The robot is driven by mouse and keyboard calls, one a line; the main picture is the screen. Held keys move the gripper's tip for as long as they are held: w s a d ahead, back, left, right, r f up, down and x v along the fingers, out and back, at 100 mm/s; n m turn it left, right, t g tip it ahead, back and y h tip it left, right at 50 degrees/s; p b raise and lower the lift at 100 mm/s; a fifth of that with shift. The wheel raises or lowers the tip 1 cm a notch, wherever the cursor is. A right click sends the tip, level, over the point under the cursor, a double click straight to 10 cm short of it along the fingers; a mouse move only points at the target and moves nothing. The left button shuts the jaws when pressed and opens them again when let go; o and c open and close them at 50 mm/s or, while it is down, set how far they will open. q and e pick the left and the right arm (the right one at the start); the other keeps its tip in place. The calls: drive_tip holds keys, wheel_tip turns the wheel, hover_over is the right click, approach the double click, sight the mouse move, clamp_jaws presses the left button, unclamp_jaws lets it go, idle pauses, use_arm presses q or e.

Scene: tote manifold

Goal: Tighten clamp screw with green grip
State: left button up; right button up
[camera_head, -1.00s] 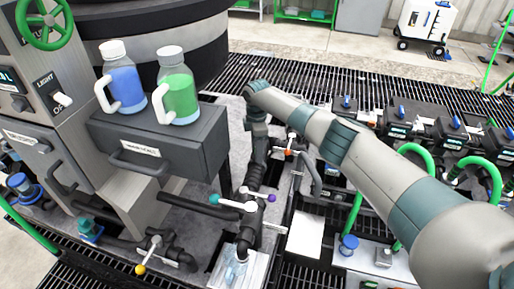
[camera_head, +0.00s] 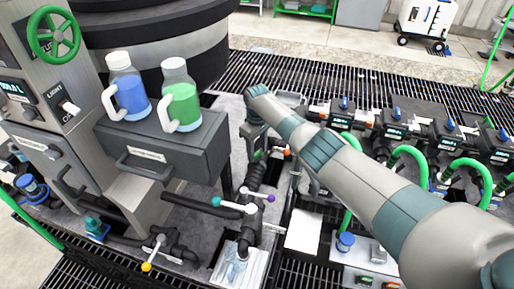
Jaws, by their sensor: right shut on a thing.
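The gripper is shut on the clamp screw with the green grip (camera_head: 258,155), of which only a small green patch shows between and below the fingers. The rest of the screw is hidden by the gripper. My left gripper is not in view.
The black pipe (camera_head: 252,180) carries handles with a teal tip (camera_head: 216,201), a purple tip (camera_head: 271,198) and an orange tip (camera_head: 287,152) close by. Blue (camera_head: 130,95) and green (camera_head: 181,105) bottles stand on the grey drawer box (camera_head: 160,145) at left.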

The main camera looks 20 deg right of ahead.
drive_tip(key=m+p, duration=0.2)
drive_tip(key=m, duration=0.4)
drive_tip(key=shift+r, duration=0.15)
drive_tip(key=m, duration=0.4)
drive_tip(key=shift+w+p, duration=0.1)
drive_tip(key=shift+p, duration=0.25)
drive_tip(key=shift+m, duration=1.5)
drive_tip(key=o, duration=1)
drive_tip(key=shift+o, duration=0.2)
drive_tip(key=shift+r+p, duration=0.1)
drive_tip(key=shift+p, duration=0.2)
